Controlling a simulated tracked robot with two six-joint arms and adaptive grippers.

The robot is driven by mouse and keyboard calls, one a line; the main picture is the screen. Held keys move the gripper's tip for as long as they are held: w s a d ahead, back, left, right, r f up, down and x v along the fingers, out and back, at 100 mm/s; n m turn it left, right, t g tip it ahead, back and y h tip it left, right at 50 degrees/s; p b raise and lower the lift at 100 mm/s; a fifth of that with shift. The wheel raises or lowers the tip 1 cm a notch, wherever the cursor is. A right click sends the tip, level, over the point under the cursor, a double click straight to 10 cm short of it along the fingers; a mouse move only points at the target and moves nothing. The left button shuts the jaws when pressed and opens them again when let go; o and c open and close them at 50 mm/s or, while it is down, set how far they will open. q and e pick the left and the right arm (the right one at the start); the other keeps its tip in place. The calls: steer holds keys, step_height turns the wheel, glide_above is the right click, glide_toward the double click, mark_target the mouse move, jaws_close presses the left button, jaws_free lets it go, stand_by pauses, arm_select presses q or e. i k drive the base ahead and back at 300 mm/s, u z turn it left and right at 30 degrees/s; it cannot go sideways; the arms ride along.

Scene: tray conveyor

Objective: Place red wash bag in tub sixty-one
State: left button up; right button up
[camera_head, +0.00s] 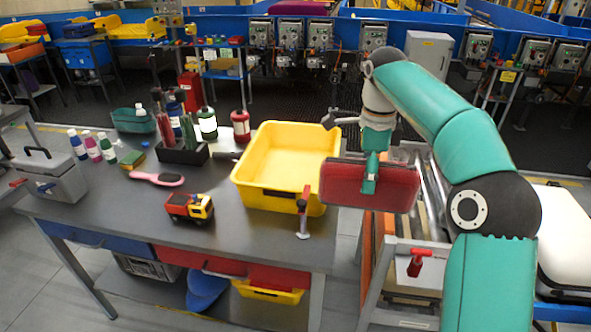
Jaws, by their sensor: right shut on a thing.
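The red wash bag (400,186) hangs upright, broad side towards me, in my right gripper (369,178). The right gripper comes down from above and is shut on the bag's upper edge. A yellow tub (262,194) stands on the right part of the grey table; its inside looks empty where I can see it. The bag is just right of the tub, past the table's right edge in the picture, and overlaps the tub's right rim in view. I cannot read any number on the tub. My left gripper is not in view.
A red-handled clamp (304,212) stands at the tub's front right. A toy truck (190,207), pink hairbrush (157,179), black bottle rack (182,153) and grey toolbox (50,176) occupy the table's left and middle. A metal frame with a red handle (417,263) stands below the bag.

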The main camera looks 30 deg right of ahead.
mark_target(292, 165)
steer(key=i, duration=1.15)
steer(key=u, duration=0.1)
